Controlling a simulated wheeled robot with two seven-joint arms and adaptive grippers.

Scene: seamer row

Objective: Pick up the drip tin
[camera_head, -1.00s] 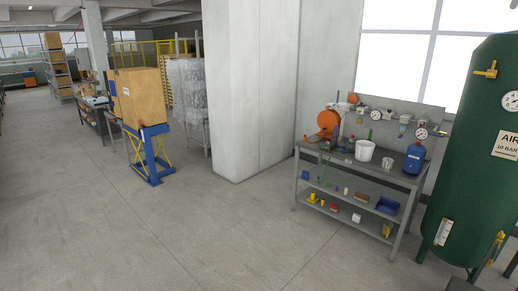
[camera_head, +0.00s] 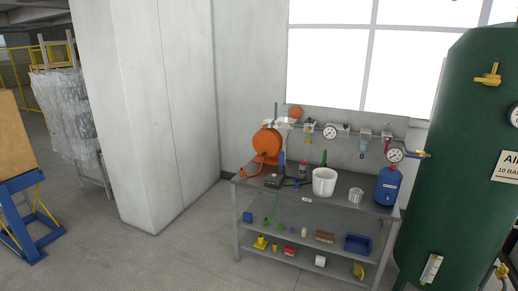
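A workbench (camera_head: 310,203) stands against the wall under the window. A small grey metal tin (camera_head: 355,195), which looks like the drip tin, stands on its top between a white bucket (camera_head: 323,183) and a blue container (camera_head: 387,187). The tin is small in view, so I cannot be sure of its identity. Neither of my grippers is in view.
An orange hose reel (camera_head: 267,142) is at the bench's left end, with gauges (camera_head: 330,132) behind. The lower shelf holds a blue bin (camera_head: 357,243) and small items. A green air tank (camera_head: 455,150) stands right, a pillar (camera_head: 150,110) left. The floor (camera_head: 165,262) in front is clear.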

